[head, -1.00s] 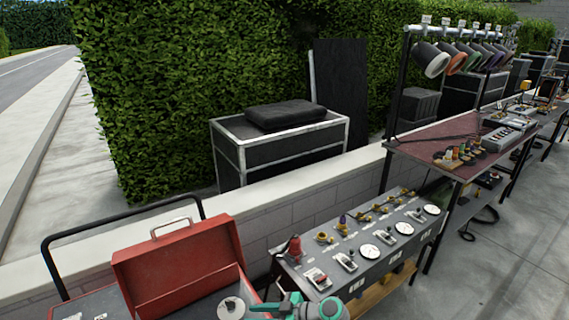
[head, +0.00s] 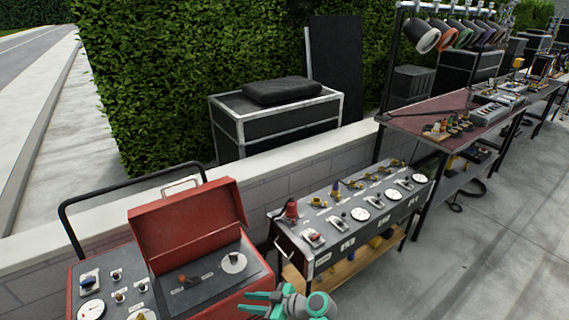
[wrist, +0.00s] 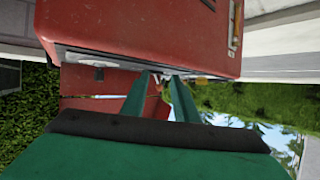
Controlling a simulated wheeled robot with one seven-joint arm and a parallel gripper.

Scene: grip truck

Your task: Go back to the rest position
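My gripper (head: 258,302) shows at the bottom middle of the head view, with teal fingers pointing left. It is beside the front right side of the red cart and in front of the grey panel bench. In the wrist view, the two green fingers (wrist: 163,95) stand apart with a gap between them. Nothing is seen held between them. The red cart (wrist: 150,30) fills the top of the wrist view, close to the fingers. Whether the fingers touch it cannot be told.
The red cart's open lid (head: 188,222) stands beside dials and knobs. The grey bench (head: 345,240) carries switches and gauges. A low wall (head: 290,172), a black case (head: 275,128) and a hedge stand behind. Open paving (head: 490,260) lies to the right.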

